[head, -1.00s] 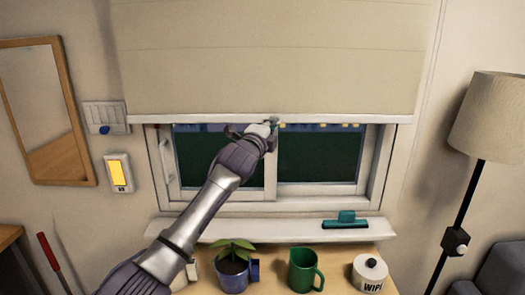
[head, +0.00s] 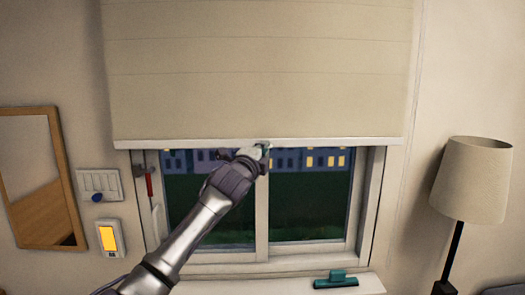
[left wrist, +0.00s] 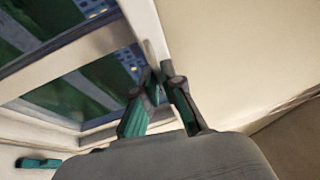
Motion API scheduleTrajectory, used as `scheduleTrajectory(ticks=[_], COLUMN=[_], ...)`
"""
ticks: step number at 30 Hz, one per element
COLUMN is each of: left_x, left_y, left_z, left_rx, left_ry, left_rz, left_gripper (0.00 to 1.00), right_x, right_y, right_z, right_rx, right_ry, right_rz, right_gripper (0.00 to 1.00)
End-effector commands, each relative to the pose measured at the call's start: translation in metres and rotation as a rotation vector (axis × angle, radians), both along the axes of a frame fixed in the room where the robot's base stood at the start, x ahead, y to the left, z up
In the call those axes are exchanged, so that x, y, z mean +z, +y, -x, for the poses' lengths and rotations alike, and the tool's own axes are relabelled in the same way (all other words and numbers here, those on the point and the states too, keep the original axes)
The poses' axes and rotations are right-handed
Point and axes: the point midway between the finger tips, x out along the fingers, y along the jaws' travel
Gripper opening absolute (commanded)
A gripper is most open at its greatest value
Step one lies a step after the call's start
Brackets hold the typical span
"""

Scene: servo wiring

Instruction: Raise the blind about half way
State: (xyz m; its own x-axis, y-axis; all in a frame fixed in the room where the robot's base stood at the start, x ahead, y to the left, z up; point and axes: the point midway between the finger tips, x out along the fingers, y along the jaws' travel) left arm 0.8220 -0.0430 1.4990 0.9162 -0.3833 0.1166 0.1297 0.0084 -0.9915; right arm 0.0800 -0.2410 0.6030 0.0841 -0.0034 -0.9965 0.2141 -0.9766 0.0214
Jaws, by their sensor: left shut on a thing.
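The beige blind (head: 250,70) hangs over the upper part of the window, its white bottom bar (head: 340,141) level and the lower panes uncovered. My left gripper (head: 262,152) is at the middle of the bottom bar, shut on the bar's edge. In the left wrist view, the fingertips (left wrist: 162,84) close around the end of a pale strip beside the blind (left wrist: 230,50); the exact grip is partly hidden. My right gripper is in neither view.
A teal squeegee (head: 336,279) lies on the window sill (head: 225,287). A mirror (head: 38,180), a switch panel (head: 98,184) and a lit yellow device (head: 109,238) are on the wall at left. A floor lamp (head: 474,180) stands at right.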

Motion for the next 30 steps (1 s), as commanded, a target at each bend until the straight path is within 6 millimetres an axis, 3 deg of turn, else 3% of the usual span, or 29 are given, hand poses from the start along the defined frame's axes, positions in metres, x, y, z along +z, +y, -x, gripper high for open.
scheduleTrajectory(ticks=[2, 3, 7, 20, 30], left_x=[0.0, 0.0, 0.0, -0.001, -0.007], left_y=[0.0, 0.0, 0.0, 0.001, 0.019], left_z=[0.0, 0.0, 0.0, 0.004, 0.043], left_rx=[-0.001, -0.001, -0.001, -0.001, -0.001], left_ry=[-0.001, -0.001, 0.0, -0.001, -0.001], left_rz=[0.001, 0.001, 0.0, 0.0, -0.001], left_gripper=[0.0, 0.1, 0.32, 0.33, 0.33], right_x=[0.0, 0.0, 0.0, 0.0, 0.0], right_y=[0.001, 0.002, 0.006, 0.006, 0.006], right_z=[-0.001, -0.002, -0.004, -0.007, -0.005], right_rx=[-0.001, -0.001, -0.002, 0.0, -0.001], right_ry=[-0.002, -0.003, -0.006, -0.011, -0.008], right_rz=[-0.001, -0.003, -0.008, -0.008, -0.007], right_gripper=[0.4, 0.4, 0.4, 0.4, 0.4])
